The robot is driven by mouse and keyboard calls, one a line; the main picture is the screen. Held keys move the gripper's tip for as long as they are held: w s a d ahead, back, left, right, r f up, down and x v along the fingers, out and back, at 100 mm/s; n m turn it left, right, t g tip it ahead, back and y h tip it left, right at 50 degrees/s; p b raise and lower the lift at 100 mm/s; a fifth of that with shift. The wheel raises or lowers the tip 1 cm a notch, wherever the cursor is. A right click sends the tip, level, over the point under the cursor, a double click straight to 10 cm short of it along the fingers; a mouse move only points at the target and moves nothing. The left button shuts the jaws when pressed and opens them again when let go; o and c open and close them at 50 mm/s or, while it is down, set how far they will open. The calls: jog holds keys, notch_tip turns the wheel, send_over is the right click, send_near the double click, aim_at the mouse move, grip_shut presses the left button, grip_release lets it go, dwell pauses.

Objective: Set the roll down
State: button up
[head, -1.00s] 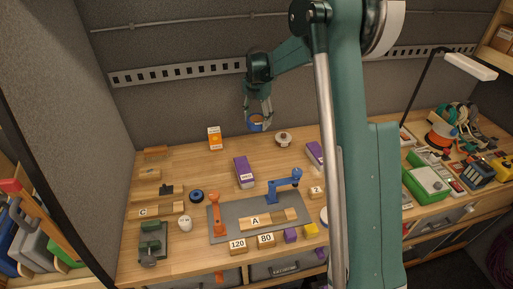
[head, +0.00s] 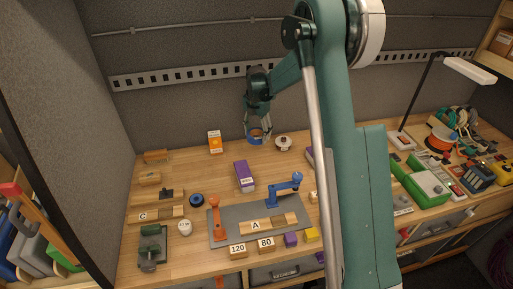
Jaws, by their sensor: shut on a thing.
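My gripper (head: 257,133) is at the back of the workbench, pointing down. It is shut on a blue roll (head: 254,140) with a brown inside, probably a roll of tape. The roll is at or just above the wooden bench top (head: 215,172); I cannot tell whether it touches. The fingers hide part of the roll.
A round grey-white item (head: 283,143) stands close to the right of the roll. A grey mat (head: 232,232) with clamps lies nearer. Bare wood lies between the boxes.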

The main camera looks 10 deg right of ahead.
aim_at(257, 151)
jog(key=shift+f, duration=1.95)
jog(key=shift+f, duration=1.85)
jog(key=shift+f, duration=0.2)
jog(key=o, duration=0.9)
jog(key=shift+r, duration=0.25)
notch_tip(257, 151, up, 12)
